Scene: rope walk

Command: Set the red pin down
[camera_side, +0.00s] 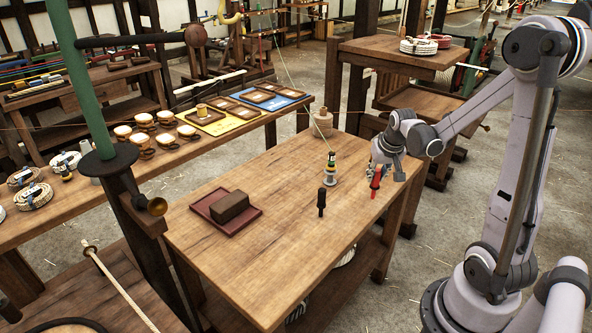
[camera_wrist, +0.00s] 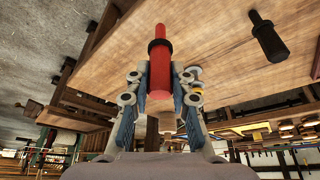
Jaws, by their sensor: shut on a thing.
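My gripper (camera_side: 381,168) is shut on the red pin, near the right edge of the wooden table (camera_side: 270,240). The red pin (camera_side: 376,181) has a dark collar and points downward from the fingers in the side view. In the wrist view the red pin (camera_wrist: 160,72) sits between the two fingers (camera_wrist: 160,90). I cannot tell whether its tip touches the table. A black pin (camera_side: 321,202) stands upright on the table to the left of the gripper; it also shows in the wrist view (camera_wrist: 265,38).
A spool stack (camera_side: 330,172) with a dark top stands close left of the gripper. A pale spool (camera_side: 323,124) is at the table's back corner. A brown block (camera_side: 230,207) lies on a dark red tray (camera_side: 209,209). The table's front and middle are clear.

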